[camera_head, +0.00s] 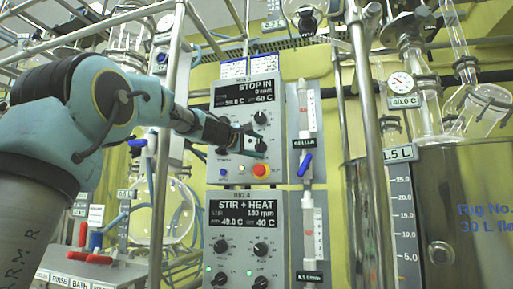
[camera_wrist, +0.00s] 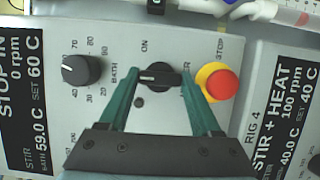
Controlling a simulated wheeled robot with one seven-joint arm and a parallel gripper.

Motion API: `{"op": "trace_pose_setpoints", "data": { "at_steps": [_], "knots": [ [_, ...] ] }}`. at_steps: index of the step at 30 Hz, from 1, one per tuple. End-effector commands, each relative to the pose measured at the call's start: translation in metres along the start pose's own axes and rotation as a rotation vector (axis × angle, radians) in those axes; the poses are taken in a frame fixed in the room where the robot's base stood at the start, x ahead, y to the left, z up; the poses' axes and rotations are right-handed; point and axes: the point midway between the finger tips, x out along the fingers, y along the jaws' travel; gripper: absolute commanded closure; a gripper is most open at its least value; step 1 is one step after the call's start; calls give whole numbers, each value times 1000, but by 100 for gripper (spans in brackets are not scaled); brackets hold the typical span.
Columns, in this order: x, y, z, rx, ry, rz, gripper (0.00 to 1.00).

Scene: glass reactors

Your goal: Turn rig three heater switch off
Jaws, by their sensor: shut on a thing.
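The rig three control box (camera_head: 233,90) has a display reading STOP IN, 0 rpm, bath 59.0 C and set 60 C. Its heater switch (camera_wrist: 160,79) is a black knob with a bar and a pale mark, close to the ON label in the wrist view. The bar lies level in that view, with the mark toward its left end. My gripper (camera_wrist: 160,72) is shut on this knob, one teal finger on either side. The fingers partly hide the lettering around it. In the head view my gripper (camera_head: 250,142) is against the box and hides the switch.
A red stop button on a yellow collar (camera_wrist: 219,84) sits close beside the right finger. A black bath dial (camera_wrist: 82,70) is to the left. A dark round lamp (camera_wrist: 138,102) is below the knob. The rig four box (camera_head: 245,240) is directly below.

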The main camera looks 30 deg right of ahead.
Motion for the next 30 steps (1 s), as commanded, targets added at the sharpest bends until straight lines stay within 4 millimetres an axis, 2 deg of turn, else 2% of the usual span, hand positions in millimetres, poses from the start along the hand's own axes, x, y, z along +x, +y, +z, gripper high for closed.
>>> {"op": "trace_pose_setpoints", "data": {
  "at_steps": [4, 5, 12, 20, 23, 30],
  "knots": [
    [0, -1, -1, -3, 1, -1, 91],
    [0, -1, -1, -3, 1, -1, 33],
    [0, 0, 0, -2, 1, -1, 6],
    [-1, 0, 0, -1, 1, 0, 5],
    [-7, -1, 0, 0, 1, 0, 5],
    [-50, -2, -1, 1, 4, 1, 5]
  ]
}}
